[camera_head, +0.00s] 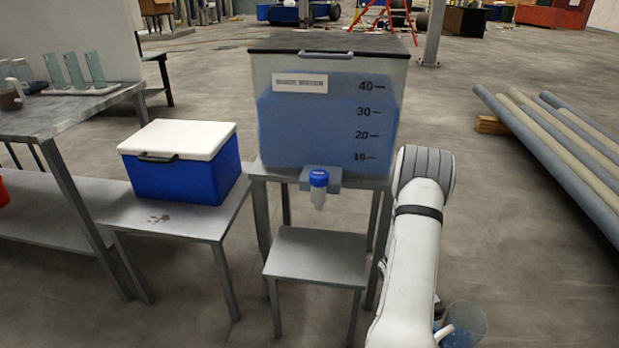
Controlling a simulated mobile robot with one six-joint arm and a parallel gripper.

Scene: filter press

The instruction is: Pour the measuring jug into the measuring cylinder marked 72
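A clear, round-rimmed vessel (468,322) with blue in its lower part shows at the bottom right, beside my white arm. It looks like the measuring jug, but the bottom edge of the picture cuts it off. A white piece in front of it may be its handle. The fingers of my gripper do not show clearly, so I cannot tell whether they hold the vessel. Several tall clear glass pieces (75,70) stand on a white base on the left bench; they may be measuring cylinders. No mark 72 is readable.
A blue-filled tank (325,125) with a blue tap (318,180) sits on a stand above a low, empty stool (318,255). A blue cool box (182,165) stands on a small table. The left bench (65,112) also holds a brown-filled vessel (10,98). Pipes (560,150) lie right.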

